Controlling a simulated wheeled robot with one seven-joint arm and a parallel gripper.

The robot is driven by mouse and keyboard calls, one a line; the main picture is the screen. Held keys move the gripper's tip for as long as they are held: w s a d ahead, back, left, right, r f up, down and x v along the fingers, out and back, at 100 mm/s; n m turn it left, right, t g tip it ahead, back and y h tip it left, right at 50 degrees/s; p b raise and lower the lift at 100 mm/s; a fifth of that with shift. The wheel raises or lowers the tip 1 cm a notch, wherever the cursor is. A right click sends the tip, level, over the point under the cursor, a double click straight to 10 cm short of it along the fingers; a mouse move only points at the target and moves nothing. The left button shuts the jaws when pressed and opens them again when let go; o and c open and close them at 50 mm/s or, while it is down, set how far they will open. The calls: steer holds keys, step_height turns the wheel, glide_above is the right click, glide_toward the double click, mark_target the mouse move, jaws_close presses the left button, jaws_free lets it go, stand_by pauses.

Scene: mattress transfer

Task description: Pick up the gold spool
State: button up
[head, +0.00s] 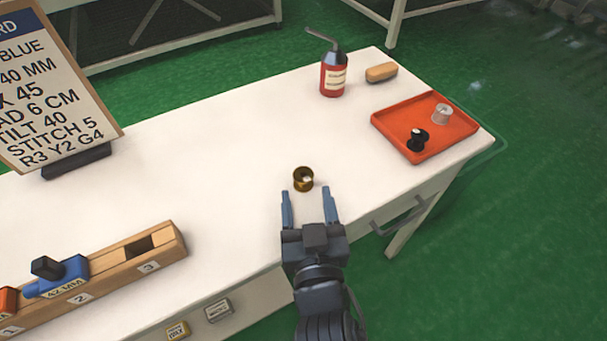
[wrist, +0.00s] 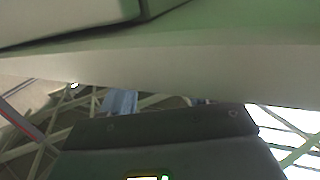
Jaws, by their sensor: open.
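The gold spool (head: 303,179) stands on the white table near its front edge, in the middle of the head view. My gripper (head: 308,193) is open, its two blue fingers pointing toward the spool. In the picture the spool sits just beyond and between the fingertips, with nothing held. How high the fingers are above the table I cannot tell. The wrist view shows a dark gripper body and pale surfaces, and the spool is not visible there.
An orange tray (head: 463,136) at the right holds a black spool (head: 418,140) and a clear spool (head: 441,113). A red bottle (head: 334,78) and a tan block (head: 381,72) stand behind. A wooden rack (head: 168,253) and a sign (head: 50,90) are left. The table around the gold spool is clear.

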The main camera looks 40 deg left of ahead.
mark_target(304, 183)
steer(key=shift+x, duration=2.25)
steer(key=shift+r, duration=0.15)
steer(key=shift+c, duration=0.4)
steer(key=c, duration=0.9)
